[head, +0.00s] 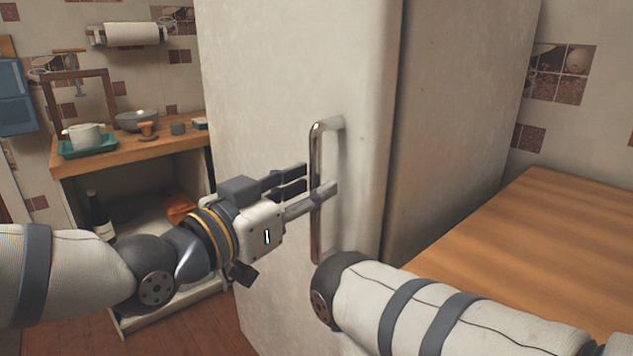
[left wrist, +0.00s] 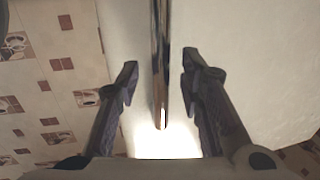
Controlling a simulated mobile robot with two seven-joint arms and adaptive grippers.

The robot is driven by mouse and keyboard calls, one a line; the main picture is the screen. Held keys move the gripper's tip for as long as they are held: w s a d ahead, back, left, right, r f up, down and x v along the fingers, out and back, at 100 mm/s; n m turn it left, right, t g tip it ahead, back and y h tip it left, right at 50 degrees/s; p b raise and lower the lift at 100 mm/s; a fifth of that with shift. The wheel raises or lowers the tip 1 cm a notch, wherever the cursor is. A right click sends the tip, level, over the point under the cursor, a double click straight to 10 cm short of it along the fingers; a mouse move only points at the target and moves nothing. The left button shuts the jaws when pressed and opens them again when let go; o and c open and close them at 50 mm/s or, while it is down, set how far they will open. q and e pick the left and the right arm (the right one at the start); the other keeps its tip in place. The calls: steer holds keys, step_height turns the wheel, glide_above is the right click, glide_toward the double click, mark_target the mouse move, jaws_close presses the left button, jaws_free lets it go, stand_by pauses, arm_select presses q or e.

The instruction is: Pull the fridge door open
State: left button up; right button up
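The white fridge door (head: 260,90) fills the middle of the head view. Only a thin dark seam shows between it and the fridge body (head: 455,110), so it looks shut. A vertical chrome handle (head: 316,150) is on the door near its right edge. My left gripper (head: 319,178) reaches the handle from the left, with its fingers open on either side of the bar. In the left wrist view, the handle (left wrist: 161,50) runs between the two fingertips of the gripper (left wrist: 159,72), with a gap on both sides. My right gripper is out of view; only that arm shows, at lower right.
A wooden counter (head: 540,250) is right of the fridge. A paper towel roll (head: 131,34) hangs on the tiled wall.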

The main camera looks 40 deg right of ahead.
arm_select(q)
steer(key=shift+x, duration=1.1)
steer(key=c, duration=0.8)
jaws_close()
steer(key=shift+a, duration=0.15)
